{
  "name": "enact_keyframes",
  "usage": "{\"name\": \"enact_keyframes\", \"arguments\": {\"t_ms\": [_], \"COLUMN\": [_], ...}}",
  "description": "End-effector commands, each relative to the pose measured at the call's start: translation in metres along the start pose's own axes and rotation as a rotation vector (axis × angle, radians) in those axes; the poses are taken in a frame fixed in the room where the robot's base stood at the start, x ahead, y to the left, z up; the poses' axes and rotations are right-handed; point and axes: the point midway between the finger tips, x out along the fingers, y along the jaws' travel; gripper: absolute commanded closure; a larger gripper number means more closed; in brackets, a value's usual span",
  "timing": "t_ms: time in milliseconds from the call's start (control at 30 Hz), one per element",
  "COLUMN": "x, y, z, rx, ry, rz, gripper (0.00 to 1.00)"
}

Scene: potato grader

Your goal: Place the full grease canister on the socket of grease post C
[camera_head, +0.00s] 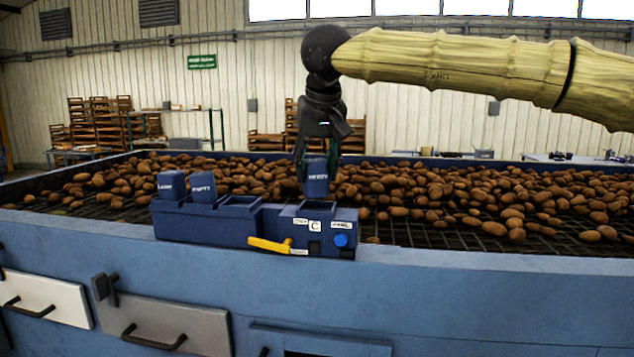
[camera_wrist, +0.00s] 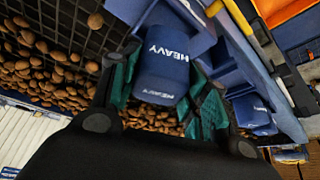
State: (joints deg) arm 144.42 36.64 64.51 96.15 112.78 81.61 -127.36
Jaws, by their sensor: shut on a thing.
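My gripper (camera_head: 318,158) is shut on a dark blue canister (camera_head: 317,183) with white lettering. In the wrist view the canister (camera_wrist: 163,68) reads HEAVY and sits between the teal finger pads. In the head view it is roughly upright, right over the top of grease post C (camera_head: 300,232), a blue box with a white C label. Its lower end is very close to the post top; I cannot tell whether it touches.
A blue rack (camera_head: 205,222) left of the post holds two blue canisters, a left one (camera_head: 172,185) and one reading EMPTY (camera_head: 203,186). A yellow lever (camera_head: 270,245) and blue knob (camera_head: 341,240) are on the post's front. Potatoes (camera_head: 440,190) cover the grader bed behind.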

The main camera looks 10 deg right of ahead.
Motion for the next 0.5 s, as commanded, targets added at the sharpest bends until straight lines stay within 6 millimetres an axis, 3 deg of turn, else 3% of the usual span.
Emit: {"name": "enact_keyframes", "arguments": {"t_ms": [233, 300, 367, 500], "x": [0.028, 0.033, 0.035, 0.037], "y": [0.005, 0.005, 0.005, 0.005], "z": [0.008, 0.011, 0.011, 0.013], "rx": [-0.001, 0.000, 0.001, 0.001], "ry": [0.000, 0.000, -0.001, -0.005], "rz": [0.001, 0.000, 0.000, 0.001], "gripper": [0.90, 0.95, 1.00, 1.00]}}
